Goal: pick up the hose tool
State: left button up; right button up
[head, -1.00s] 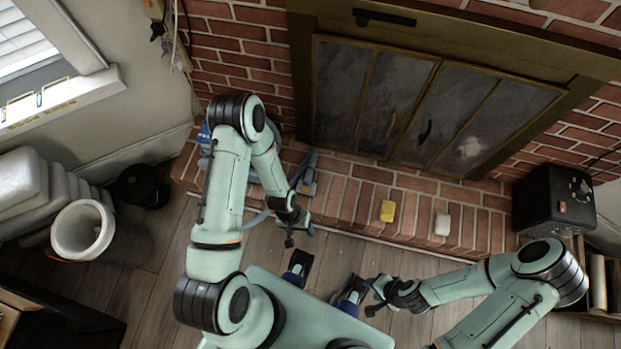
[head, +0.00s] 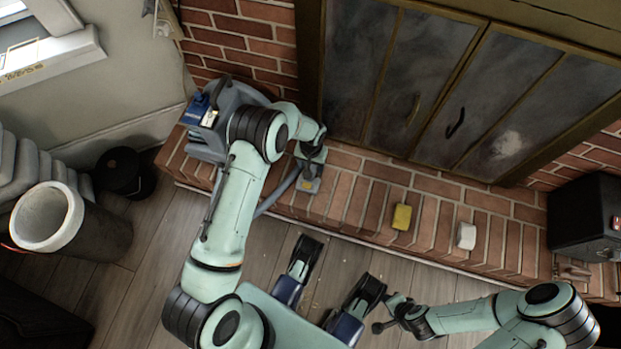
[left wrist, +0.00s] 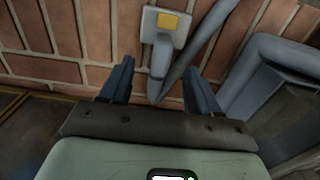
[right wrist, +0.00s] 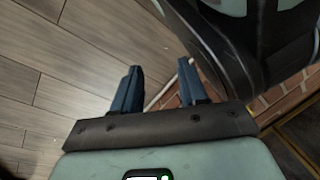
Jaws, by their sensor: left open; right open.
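The hose tool (head: 309,184) is a grey piece with a yellow patch, lying on the brick hearth and joined to a grey hose. In the left wrist view, the hose tool's head (left wrist: 163,22) is ahead of my left gripper (left wrist: 159,66). That gripper is open, with the tool's neck showing between its fingers; I cannot tell whether they touch it. In the head view, my left arm's end is just above the tool and the fingers are mostly hidden. My right gripper (right wrist: 160,67) is open and empty over the floor, well right of the tool.
A grey-blue vacuum (head: 215,120) stands on the hearth, left of the tool. A yellow sponge (head: 402,217) and a white block (head: 466,236) lie to the right on the hearth (head: 342,185). Fireplace doors (head: 420,90) stand behind. A bucket (head: 70,225) is at left.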

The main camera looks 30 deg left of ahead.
pick_arm(q)
notch_tip(320, 180, down, 4)
jog(key=shift+b, duration=0.45)
jog(key=shift+a+f+b, duration=0.15)
jog(key=shift+f+b, duration=0.45)
jog(key=shift+f, duration=0.75)
jog(key=shift+a+f+b, duration=0.15)
jog(key=shift+f+b, duration=0.4)
jog(key=shift+f, duration=0.8)
grip_shut()
pick_arm(e)
jog(key=s+f+g, duration=0.2)
jog(key=s+f, duration=0.1)
jog(key=s, duration=0.3)
jog(key=shift+s+d+f, duration=0.35)
jog(key=shift+d+f, duration=0.05)
pick_arm(q)
jog(key=shift+r, duration=0.15)
notch_tip(320, 180, up, 20)
jog(key=p, duration=0.6)
pick_arm(e)
jog(key=w+a+r+t, duration=0.1)
jog(key=w+r+t, duration=0.2)
jog(key=w+r, duration=0.4)
jog(key=w, duration=0.4)
jog(key=shift+a+r+t, duration=0.25)
jog(key=shift+r+t, duration=0.05)
jog(key=shift+r, duration=0.05)
jog(key=shift+w, duration=0.1)
